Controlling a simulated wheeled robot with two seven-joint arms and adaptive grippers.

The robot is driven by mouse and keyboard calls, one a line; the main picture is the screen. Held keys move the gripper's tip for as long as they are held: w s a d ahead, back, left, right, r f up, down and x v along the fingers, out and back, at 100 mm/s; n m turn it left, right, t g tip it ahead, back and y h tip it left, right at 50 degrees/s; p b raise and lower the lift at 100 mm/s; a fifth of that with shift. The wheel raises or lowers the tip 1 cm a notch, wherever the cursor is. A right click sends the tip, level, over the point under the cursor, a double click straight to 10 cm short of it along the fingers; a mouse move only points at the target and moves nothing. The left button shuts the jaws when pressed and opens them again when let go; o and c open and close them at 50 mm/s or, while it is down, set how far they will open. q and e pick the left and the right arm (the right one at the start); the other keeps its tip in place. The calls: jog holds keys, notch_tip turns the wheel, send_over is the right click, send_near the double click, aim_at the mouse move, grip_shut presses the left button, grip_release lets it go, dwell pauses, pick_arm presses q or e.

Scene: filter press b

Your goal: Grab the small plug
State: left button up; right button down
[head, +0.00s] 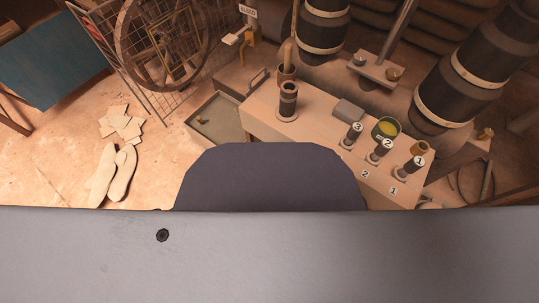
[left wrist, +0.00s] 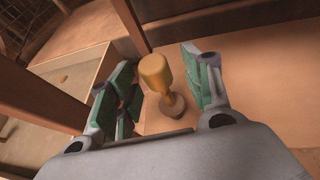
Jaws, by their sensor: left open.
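A small golden-yellow plug (left wrist: 155,72) with a thick rounded head, a narrow neck and a wider round foot shows in the left wrist view. It stands on a tan wooden surface (left wrist: 258,68). My left gripper (left wrist: 160,80) is open, with green-padded fingers on both sides of the plug and a visible gap on the right side. Whether the left fingers touch it I cannot tell. Neither gripper shows in the head view, where my own body covers the lower part.
A wooden post (left wrist: 130,25) rises close by in the left wrist view.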

pick_arm(q)
jog(key=shift+w+d+f, duration=0.15)
jog(key=shift+w, duration=0.15)
jog(key=shift+c, duration=0.3)
jog(key=shift+c, duration=1.4)
jog(key=c, duration=0.7)
grip_shut()
jog(key=shift+r, duration=0.2)
